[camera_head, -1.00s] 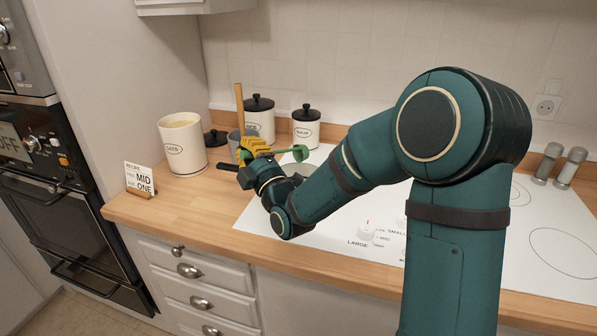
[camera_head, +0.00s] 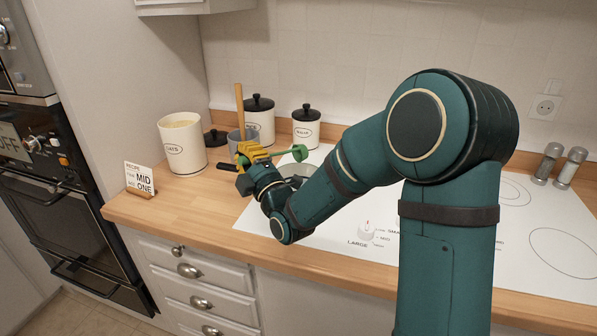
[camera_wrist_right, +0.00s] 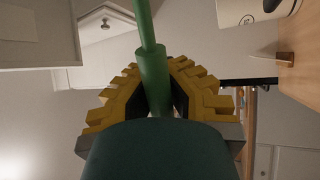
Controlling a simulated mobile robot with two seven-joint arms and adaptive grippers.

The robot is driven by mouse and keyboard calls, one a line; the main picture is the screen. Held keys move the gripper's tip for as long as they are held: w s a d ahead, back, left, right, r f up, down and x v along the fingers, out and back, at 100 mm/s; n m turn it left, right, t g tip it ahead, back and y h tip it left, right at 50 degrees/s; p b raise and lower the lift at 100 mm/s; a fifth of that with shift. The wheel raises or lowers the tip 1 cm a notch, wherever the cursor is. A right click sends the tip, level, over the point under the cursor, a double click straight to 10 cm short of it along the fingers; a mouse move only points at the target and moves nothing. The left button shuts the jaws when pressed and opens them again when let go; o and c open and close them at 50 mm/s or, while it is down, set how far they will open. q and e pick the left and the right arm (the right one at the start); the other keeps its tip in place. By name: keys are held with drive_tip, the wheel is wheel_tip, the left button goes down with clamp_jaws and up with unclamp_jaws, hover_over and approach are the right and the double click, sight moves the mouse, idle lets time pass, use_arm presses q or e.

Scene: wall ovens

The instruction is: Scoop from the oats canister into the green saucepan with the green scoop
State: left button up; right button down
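The white oats canister (camera_head: 183,147) stands open on the counter at the left, with pale contents near its rim. My right gripper (camera_head: 257,153) is shut on the handle of the green scoop (camera_head: 298,153), right of the canister and above the hob. The scoop's head points right in the head view. The right wrist view shows its green handle (camera_wrist_right: 154,80) between the yellow fingers; its head is out of frame. A greyish pan (camera_head: 297,170), apparently the saucepan, is mostly hidden behind my right gripper and arm; its green colour is not clear. My left gripper is not in view.
A grey pot with a wooden utensil (camera_head: 239,105) and two lidded white canisters (camera_head: 260,122) stand behind the gripper. A recipe card (camera_head: 140,178) stands at the front left. Shakers (camera_head: 571,167) stand at the right.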

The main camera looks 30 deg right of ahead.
drive_tip(key=shift+a+f+n+y, duration=0.35)
drive_tip(key=shift+f+n+y, duration=0.1)
drive_tip(key=shift+f+n, duration=0.45)
drive_tip(key=shift+a+f+n+y, duration=0.3)
drive_tip(key=shift+f+n+y, duration=0.15)
drive_tip(key=shift+f+n, duration=0.4)
idle(1.2)
